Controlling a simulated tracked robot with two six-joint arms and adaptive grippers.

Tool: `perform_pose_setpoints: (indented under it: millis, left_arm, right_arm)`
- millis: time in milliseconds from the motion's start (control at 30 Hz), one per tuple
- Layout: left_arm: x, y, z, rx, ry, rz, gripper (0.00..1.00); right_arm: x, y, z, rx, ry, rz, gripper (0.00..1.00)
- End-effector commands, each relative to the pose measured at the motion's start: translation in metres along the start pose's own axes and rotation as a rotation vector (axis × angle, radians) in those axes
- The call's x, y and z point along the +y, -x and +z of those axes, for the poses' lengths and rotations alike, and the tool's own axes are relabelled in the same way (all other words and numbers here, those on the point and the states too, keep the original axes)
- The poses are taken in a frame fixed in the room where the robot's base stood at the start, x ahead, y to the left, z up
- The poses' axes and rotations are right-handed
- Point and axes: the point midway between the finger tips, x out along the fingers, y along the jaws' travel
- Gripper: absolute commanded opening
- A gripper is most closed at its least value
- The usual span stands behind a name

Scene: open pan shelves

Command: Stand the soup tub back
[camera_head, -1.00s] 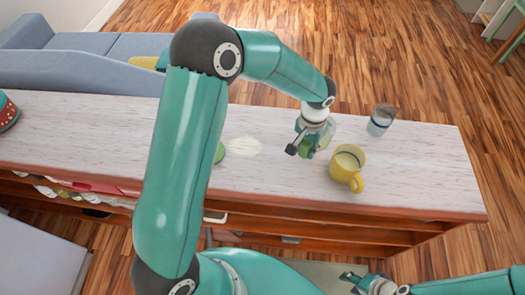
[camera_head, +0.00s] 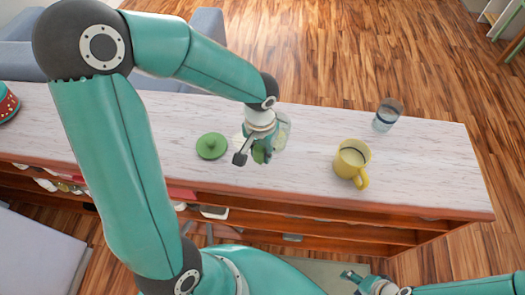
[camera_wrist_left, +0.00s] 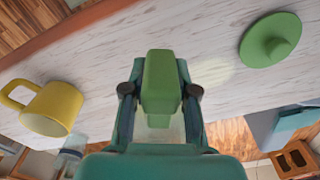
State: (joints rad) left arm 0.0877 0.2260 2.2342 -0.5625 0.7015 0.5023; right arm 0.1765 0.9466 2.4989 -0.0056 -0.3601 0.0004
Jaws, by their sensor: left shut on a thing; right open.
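My left gripper (camera_head: 252,148) is shut on a see-through and green thing, seemingly the soup tub (camera_head: 284,133), just above or on the white counter top. The gripper hides much of the tub, and I cannot tell its tilt or whether it touches the counter. In the left wrist view a green block-like body (camera_wrist_left: 160,78) sits between the fingers. A round green lid with a knob (camera_head: 211,146) lies on the counter, left of the gripper; it also shows in the wrist view (camera_wrist_left: 262,45). My right gripper (camera_head: 362,283) is open and empty, low in front of the counter.
A pale patch (camera_wrist_left: 211,70) lies on the counter near the lid. Open shelves lie below.

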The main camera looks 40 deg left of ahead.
Motion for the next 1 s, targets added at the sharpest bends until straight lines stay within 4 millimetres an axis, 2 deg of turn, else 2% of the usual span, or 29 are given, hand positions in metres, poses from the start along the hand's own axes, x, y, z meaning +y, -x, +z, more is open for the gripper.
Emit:
perform_pose_setpoints:
  millis: [433, 1000]
  left_arm:
    - [0.000, -0.003, 0.001, 0.006, -0.001, 0.001, 0.00]
    - [0.001, -0.052, 0.002, 0.005, -0.002, 0.001, 0.00]
  right_arm:
    - [0.003, -0.008, 0.000, 0.000, 0.000, 0.000, 0.57]
    - [0.019, -0.053, 0.000, 0.000, 0.000, 0.000, 0.57]
